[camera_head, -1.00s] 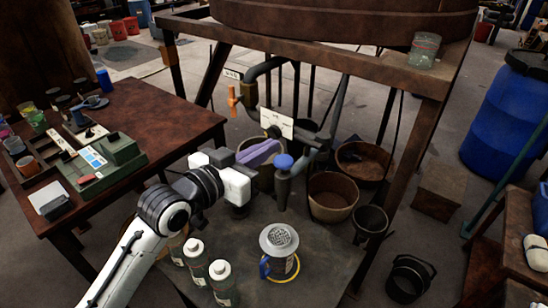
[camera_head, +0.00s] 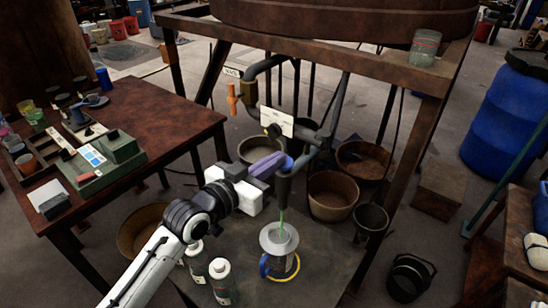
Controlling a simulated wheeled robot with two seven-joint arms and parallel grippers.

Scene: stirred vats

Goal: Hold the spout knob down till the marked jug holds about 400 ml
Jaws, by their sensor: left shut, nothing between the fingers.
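The spout (camera_head: 284,188) hangs from the pipe under the vat, with its blue knob (camera_head: 287,162) on top. My left gripper (camera_head: 277,165) has purple fingers, shut and empty, at the knob and partly covering it; they look to be pressing on it. A thin green stream (camera_head: 281,222) runs from the spout into a grey round strainer (camera_head: 279,239). The strainer sits on top of the jug (camera_head: 283,264), which has a blue handle and stands within a yellow ring (camera_head: 297,268) on the dark table. I cannot read the jug's level or marks. My right gripper is out of view.
White-capped bottles (camera_head: 220,283) stand left of the jug, under my left arm. A white plate (camera_head: 278,121) and an orange-handled valve (camera_head: 232,98) are on the pipework behind.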

